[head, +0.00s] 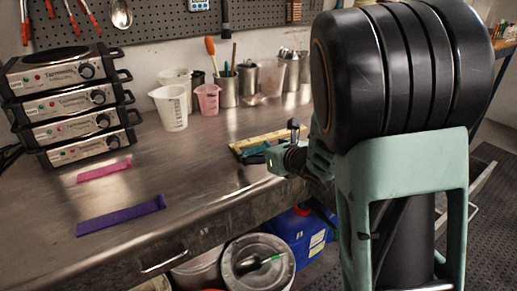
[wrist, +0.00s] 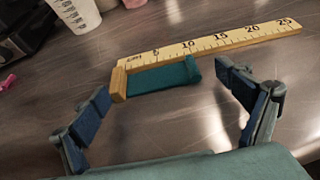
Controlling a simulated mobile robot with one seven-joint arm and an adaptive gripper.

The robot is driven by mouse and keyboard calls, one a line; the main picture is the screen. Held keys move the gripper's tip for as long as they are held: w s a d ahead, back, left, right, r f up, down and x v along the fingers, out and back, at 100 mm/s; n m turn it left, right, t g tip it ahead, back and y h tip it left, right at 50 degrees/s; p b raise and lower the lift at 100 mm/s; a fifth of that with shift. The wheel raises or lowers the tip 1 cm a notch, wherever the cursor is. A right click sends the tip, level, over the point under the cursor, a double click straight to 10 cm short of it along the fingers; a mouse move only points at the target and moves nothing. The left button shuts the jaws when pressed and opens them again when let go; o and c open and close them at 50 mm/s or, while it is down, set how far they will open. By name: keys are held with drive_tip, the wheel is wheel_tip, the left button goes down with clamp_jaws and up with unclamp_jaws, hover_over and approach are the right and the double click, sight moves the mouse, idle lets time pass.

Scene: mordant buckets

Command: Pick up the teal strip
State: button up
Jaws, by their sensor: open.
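The teal strip (wrist: 160,78) lies flat on the metal bench in the wrist view, along the near side of a wooden ruler. Its left end meets the ruler's end block, and its right end looks slightly raised or thicker. My gripper (wrist: 165,98) is open, with its two blue-padded fingers spread to the left and right on the near side of the strip. Nothing is between the pads. In the head view my gripper (head: 262,158) is over the bench's front part beside the ruler, and my arm hides much of that area. The strip is mostly hidden there.
The wooden ruler (wrist: 215,42) lies right behind the strip. A purple strip (head: 121,215) and a pink strip (head: 104,170) lie on the bench's left part. Stacked hot plates (head: 70,105), a white measuring cup (head: 171,107) and a pink cup (head: 208,99) stand farther back.

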drive_tip(key=shift+w+a+f, duration=0.25)
drive_tip(key=shift+w+f, duration=0.05)
drive_tip(key=shift+w, duration=0.15)
drive_tip(key=shift+c, duration=0.5)
drive_tip(key=c, duration=0.8)
drive_tip(key=shift+c, duration=0.2)
drive_tip(key=shift+r, duration=0.1)
